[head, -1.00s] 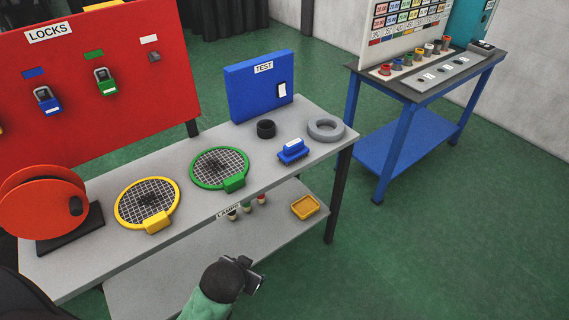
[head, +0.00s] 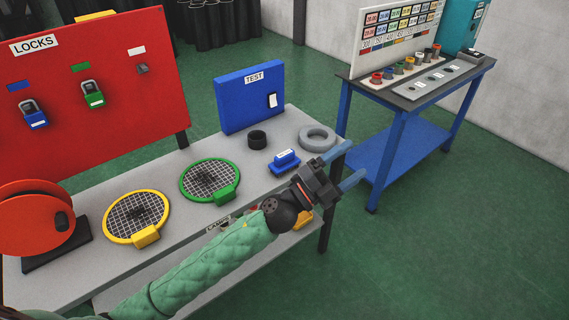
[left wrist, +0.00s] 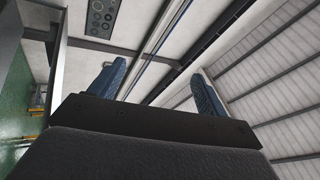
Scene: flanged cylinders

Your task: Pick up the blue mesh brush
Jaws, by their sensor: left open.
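The blue mesh brush (head: 285,162) lies on the grey table (head: 120,265) near its right end, in front of the black ring and left of the grey ring. My left gripper (head: 349,164) is open and empty, just right of the brush near the table's right edge, with its blue fingers pointing right. The gripper is apart from the brush. In the left wrist view the open fingers (left wrist: 157,85) have nothing between them, and the brush is not seen there. My right gripper is in no view.
A black ring (head: 257,139), a grey ring (head: 317,138), a green mesh disc (head: 208,180) and a yellow mesh disc (head: 136,215) lie on the table. The blue test box (head: 248,98) stands behind. A blue workbench (head: 400,155) stands at the right, across open floor.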

